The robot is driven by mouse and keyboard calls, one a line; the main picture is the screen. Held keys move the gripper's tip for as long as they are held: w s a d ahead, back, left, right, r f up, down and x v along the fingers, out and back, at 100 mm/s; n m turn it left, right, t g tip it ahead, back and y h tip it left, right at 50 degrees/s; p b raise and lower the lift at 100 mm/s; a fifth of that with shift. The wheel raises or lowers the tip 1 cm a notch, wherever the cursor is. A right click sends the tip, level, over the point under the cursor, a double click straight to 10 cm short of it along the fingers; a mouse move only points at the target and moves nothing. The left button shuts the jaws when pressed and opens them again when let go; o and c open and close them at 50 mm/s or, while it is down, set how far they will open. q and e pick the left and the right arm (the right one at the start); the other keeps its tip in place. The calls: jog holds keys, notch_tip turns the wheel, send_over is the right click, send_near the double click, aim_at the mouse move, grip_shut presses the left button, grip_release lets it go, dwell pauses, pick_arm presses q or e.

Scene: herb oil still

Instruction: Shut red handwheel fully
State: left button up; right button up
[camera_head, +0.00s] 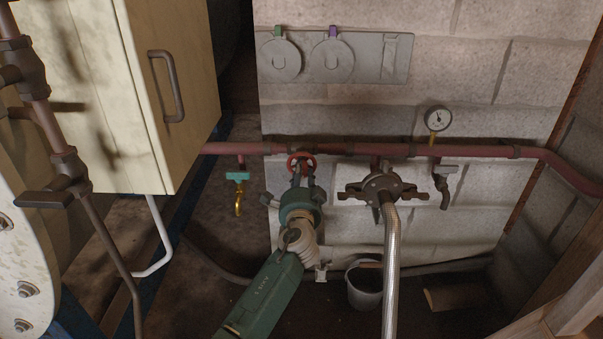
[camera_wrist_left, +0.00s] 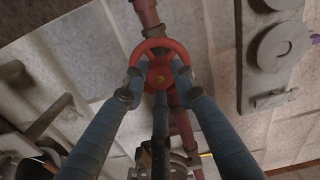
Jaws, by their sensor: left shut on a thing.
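The red handwheel (camera_head: 301,161) sits on the red pipe along the block wall, near the middle of the head view. The fingers cover the lower parts of the rim. How far the valve is turned cannot be told. My right gripper is in neither view.
A tap with a green handle (camera_head: 238,177) hangs left of the wheel. A flanged fitting with a braided hose (camera_head: 391,260) and a gauge (camera_head: 438,119) are to the right. A bucket (camera_head: 365,287) stands below. A cream cabinet (camera_head: 165,90) juts out at left.

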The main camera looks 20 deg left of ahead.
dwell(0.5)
pick_arm(q)
jog(key=o, duration=1.2)
jog(key=shift+c, duration=0.2)
jog(key=shift+s, duration=0.1)
jog(key=v, duration=1.2)
